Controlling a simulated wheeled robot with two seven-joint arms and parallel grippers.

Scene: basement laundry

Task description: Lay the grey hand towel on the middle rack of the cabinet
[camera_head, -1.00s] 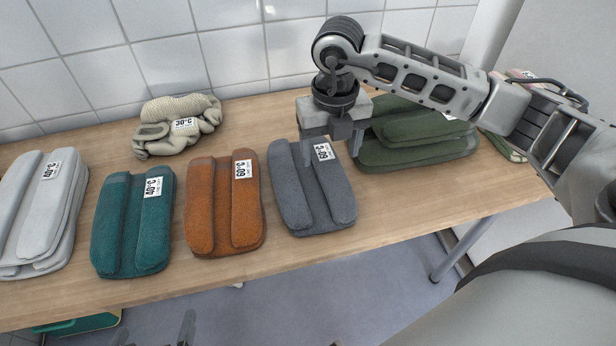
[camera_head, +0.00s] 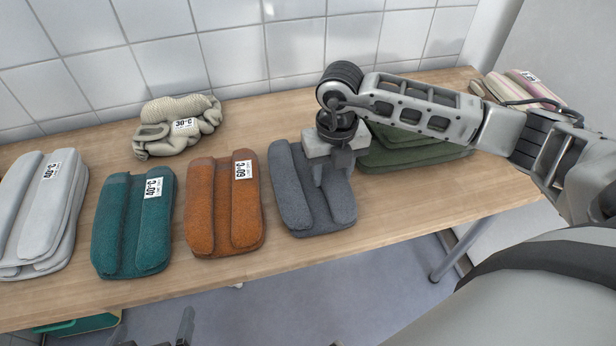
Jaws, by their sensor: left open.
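The grey hand towel (camera_head: 291,198), folded and dark blue-grey, lies on the wooden table between the orange towel and the green towels. My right gripper (camera_head: 320,176) points down over its upper right part, with its fingers at or very near the cloth. The gripper hides the towel's label. The fingers are seen nearly edge-on, so I cannot tell whether they are closed on the cloth. My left gripper (camera_head: 160,336) shows only as fingertips at the bottom edge, apart and empty, below the table front. The cabinet and its middle rack are not in view.
On the table (camera_head: 255,120) lie a pale grey stack (camera_head: 40,215), a teal towel (camera_head: 130,225), an orange towel (camera_head: 222,210), a crumpled beige cloth (camera_head: 178,125), green towels (camera_head: 415,152) and striped cloths (camera_head: 530,90). A tiled wall (camera_head: 235,50) stands behind.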

